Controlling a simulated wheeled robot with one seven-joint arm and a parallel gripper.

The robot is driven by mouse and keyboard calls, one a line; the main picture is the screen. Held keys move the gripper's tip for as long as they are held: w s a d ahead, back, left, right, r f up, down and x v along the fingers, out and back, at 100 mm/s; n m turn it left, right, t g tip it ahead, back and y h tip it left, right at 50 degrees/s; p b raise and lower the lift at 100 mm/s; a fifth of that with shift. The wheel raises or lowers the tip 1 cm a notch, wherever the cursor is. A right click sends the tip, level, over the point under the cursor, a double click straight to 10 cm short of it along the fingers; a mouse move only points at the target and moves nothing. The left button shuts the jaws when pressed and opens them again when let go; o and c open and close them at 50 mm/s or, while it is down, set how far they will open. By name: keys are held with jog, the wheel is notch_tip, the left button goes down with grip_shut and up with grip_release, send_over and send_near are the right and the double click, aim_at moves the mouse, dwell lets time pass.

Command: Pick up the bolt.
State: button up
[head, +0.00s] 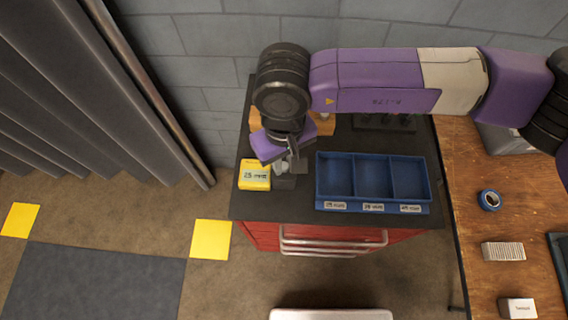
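My gripper (296,164) hangs over the left part of the black cabinet top, its fingers pointing down. It is seen from above and too small to tell whether it is open or shut. A small grey block (285,183) sits just below the fingers; I cannot tell whether they touch it. A wooden block (326,124) lies behind the gripper, partly hidden by my wrist, with a small light metal piece on it. I cannot make out a bolt for certain; it may be hidden by the fingers or wrist.
A yellow labelled box (255,175) stands left of the gripper. A blue tray (373,207) with three empty, labelled compartments is on the right. A dark rack (384,123) stands behind it. A wooden bench (462,185) with tape (490,200) and small boxes adjoins the red cabinet (262,236).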

aim_at(284, 165)
grip_shut()
notch_tip(284, 165, up, 20)
jog(key=b, duration=0.2)
dwell(0.4)
dwell(1.3)
